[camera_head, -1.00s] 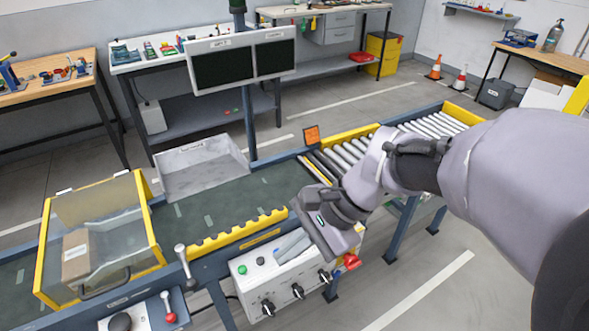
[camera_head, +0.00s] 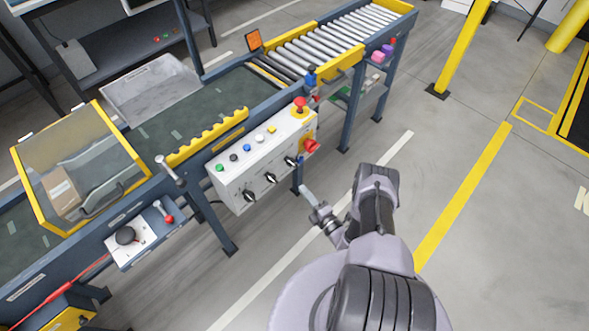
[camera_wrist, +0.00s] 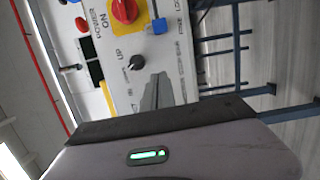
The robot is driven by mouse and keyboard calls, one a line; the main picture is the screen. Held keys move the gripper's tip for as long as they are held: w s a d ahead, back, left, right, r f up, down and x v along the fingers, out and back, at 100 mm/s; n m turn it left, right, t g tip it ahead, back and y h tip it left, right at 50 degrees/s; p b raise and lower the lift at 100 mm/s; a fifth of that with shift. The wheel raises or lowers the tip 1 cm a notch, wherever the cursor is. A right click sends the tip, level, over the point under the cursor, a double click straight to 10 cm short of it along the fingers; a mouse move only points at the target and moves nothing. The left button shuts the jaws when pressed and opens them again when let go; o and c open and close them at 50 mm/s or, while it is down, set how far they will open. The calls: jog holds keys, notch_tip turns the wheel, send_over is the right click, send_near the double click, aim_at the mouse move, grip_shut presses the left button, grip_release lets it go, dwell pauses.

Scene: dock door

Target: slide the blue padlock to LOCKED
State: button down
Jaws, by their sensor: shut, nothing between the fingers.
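A small blue piece, apparently the padlock, shows in the wrist view (camera_wrist: 158,26) at the edge of the white control box, beside the red power knob (camera_wrist: 125,10) on its yellow plate. In the head view the blue piece (camera_head: 301,159) is tiny, just below the red knob (camera_head: 311,146). My gripper (camera_head: 306,190) is shut and empty, below and in front of the box's right end, apart from it. Its grey fingers (camera_wrist: 156,92) point toward the box in the wrist view, with the blue piece beyond their tips. The padlock's exact slide position is too small to read.
The white control box (camera_head: 235,190) carries several buttons and black knobs; a red mushroom button (camera_head: 300,105) stands on top. Conveyor legs (camera_head: 343,125) stand behind it. Open floor (camera_head: 450,150) lies to the right, with a yellow post (camera_head: 463,50) farther off.

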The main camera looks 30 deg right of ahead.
aim_at(300, 160)
jog(key=shift+s+d+f+m+h, duration=0.1)
jog(key=shift+s+f+m+h, duration=0.35)
jog(key=shift+f, duration=0.2)
jog(key=w+b, duration=0.1)
jog(key=w, duration=0.2)
jog(key=w+b, duration=0.1)
jog(key=w, duration=0.2)
jog(key=w+a+b, duration=0.1)
jog(key=w, duration=0.2)
jog(key=shift+w+f+b, duration=0.15)
jog(key=shift+w+b, duration=0.05)
jog(key=shift+b, duration=0.15)
jog(key=d, duration=0.1)
jog(key=w+d+b, duration=0.1)
jog(key=d, duration=0.1)
jog(key=shift+w+d+r, duration=0.2)
jog(key=shift+w+d, duration=0.15)
jog(key=shift+w, duration=0.05)
